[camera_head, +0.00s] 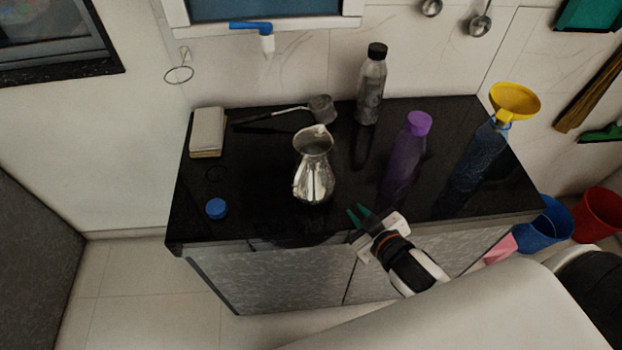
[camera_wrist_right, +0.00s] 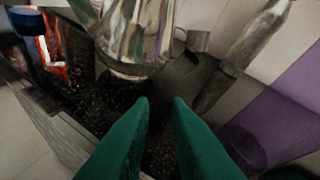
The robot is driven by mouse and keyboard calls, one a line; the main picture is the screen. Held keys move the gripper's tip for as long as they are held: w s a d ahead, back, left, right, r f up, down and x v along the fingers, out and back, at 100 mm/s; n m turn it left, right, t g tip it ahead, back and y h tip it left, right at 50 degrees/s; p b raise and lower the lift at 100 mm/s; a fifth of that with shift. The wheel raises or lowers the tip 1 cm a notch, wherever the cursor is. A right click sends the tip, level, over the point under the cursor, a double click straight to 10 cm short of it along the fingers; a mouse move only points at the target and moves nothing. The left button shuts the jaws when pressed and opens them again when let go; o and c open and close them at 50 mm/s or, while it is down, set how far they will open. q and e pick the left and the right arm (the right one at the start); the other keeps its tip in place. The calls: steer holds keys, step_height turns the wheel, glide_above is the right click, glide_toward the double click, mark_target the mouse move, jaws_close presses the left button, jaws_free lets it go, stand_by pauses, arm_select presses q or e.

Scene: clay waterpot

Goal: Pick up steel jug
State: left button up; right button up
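The steel jug (camera_head: 314,170) stands upright on the black counter, near its middle. It is shiny, with a round belly, a narrow neck and a flared mouth. My right gripper (camera_head: 358,213) is at the counter's front edge, to the right of and in front of the jug, and apart from it. In the right wrist view the jug (camera_wrist_right: 138,35) shows at the top, its upper part cut off. The green fingers of my right gripper (camera_wrist_right: 160,102) are apart with nothing between them. My left gripper is not in view.
A purple bottle (camera_head: 405,155) stands right of the jug, with a blue bottle (camera_head: 475,155) under a yellow funnel (camera_head: 514,100) farther right. A grey bottle (camera_head: 371,88) and a ladle (camera_head: 321,108) are behind. A blue cap (camera_head: 216,208) and a pale block (camera_head: 207,130) lie left.

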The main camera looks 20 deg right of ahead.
mark_target(303, 196)
steer(key=a+r+n+t+y, duration=0.1)
steer(key=w+r+n+t+y, duration=0.1)
steer(key=n+y, duration=0.1)
steer(key=shift+w+a, duration=0.1)
steer(key=shift+a, duration=0.25)
steer(key=w+a+n+y, duration=0.1)
steer(key=a+y, duration=0.1)
steer(key=w+a+r+n+y+p, duration=0.1)
steer(key=a+n+y, duration=0.1)
steer(key=w+a+n+y, duration=0.1)
steer(key=a+n+y, duration=0.1)
steer(key=a+y, duration=0.1)
steer(key=shift+w+a+r+p, duration=0.1)
steer(key=shift+w+r+p, duration=0.2)
steer(key=shift+p, duration=0.1)
steer(key=shift+w+a+r, duration=0.1)
steer(key=shift+w+a, duration=0.1)
steer(key=p+x, duration=0.1)
steer(key=x, duration=0.2)
steer(key=shift+w+a, duration=0.1)
steer(key=shift+w, duration=0.25)
steer(key=shift+w+a, duration=0.3)
